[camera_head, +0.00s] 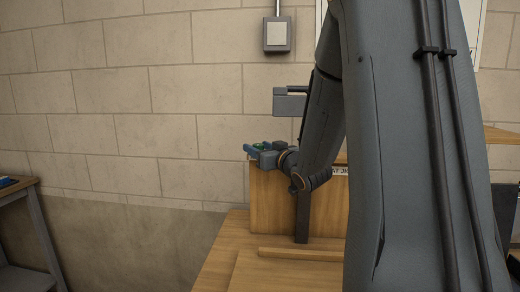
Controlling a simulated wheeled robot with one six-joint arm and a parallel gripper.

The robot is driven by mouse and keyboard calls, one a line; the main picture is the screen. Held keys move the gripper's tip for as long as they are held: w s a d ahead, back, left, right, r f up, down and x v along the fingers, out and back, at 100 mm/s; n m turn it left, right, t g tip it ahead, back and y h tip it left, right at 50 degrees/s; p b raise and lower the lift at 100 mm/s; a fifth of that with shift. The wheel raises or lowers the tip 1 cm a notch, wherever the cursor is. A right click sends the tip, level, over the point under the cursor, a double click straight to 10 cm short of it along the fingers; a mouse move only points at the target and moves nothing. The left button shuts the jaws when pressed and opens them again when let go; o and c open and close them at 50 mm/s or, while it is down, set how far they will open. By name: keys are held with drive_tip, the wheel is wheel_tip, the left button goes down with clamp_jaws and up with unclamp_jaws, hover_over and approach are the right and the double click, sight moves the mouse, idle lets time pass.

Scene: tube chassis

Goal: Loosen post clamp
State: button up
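My arm comes down from the upper right and ends at my gripper (254,151), in front of the upper edge of an upright wooden panel. The gap between the fingertips is too small to read. A dark upright post (302,217) stands below my wrist on the wooden bench. Its upper end is hidden behind my wrist, and no post clamp can be made out clearly.
The wooden bench (225,258) carries the upright panel (268,205) and a low wooden strip (300,254). A partly hidden label sits at the panel's top. A grey wall box (277,35) hangs above. Another table (22,186) stands at left, with open floor between. My arm hides much of the right side.

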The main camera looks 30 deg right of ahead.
drive_tip(key=s+b, duration=0.1)
drive_tip(key=s, duration=0.6)
drive_tip(key=shift+s+d, duration=0.2)
drive_tip(key=shift+s, duration=0.2)
drive_tip(key=shift+s, duration=0.1)
idle(0.3)
